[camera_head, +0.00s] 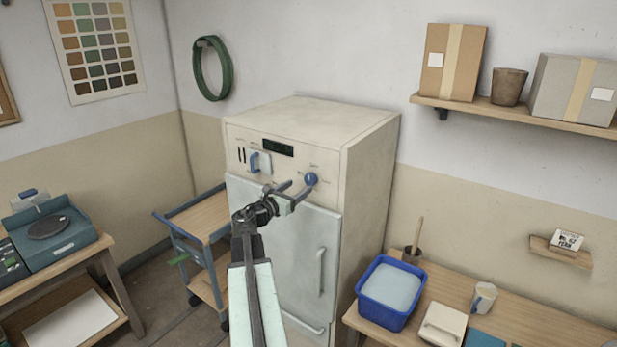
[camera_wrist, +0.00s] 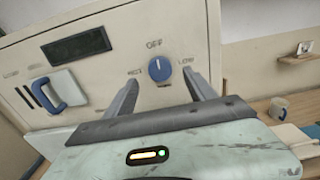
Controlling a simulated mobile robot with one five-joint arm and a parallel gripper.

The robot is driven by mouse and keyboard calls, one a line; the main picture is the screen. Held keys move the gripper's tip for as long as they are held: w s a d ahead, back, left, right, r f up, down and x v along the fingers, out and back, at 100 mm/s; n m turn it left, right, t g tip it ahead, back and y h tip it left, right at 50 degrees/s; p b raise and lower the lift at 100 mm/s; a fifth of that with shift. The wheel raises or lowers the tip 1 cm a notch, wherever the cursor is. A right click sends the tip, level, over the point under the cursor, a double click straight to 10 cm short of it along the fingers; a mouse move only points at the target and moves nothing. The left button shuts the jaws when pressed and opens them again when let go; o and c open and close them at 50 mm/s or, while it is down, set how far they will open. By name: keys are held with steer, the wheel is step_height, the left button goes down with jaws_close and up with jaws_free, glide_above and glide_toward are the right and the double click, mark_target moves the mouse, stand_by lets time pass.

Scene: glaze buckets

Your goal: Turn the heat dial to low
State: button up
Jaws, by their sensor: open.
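The heat dial (camera_head: 311,179) is a round blue knob on the upper front panel of a cream cabinet (camera_head: 370,190). In the wrist view the dial (camera_wrist: 160,69) has a white mark pointing up toward the word OFF. A label at its right seems to read LOW, and a blurred one stands at its left. My gripper (camera_head: 296,189) is open in front of the panel. In the wrist view its two fingers (camera_wrist: 162,92) stand apart, to the lower left and lower right of the dial. I cannot tell whether either finger touches the panel.
A blue handle (camera_wrist: 71,92) on a pale plate and a dark display (camera_wrist: 76,45) sit left of the dial. The cabinet's door (camera_head: 285,240) is shut. A trolley (camera_head: 205,220) stands at left. A blue tub (camera_head: 375,317) stands on the right table.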

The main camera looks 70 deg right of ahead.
mark_target(309, 180)
steer(key=x, duration=0.7)
steer(key=shift+c, duration=0.3)
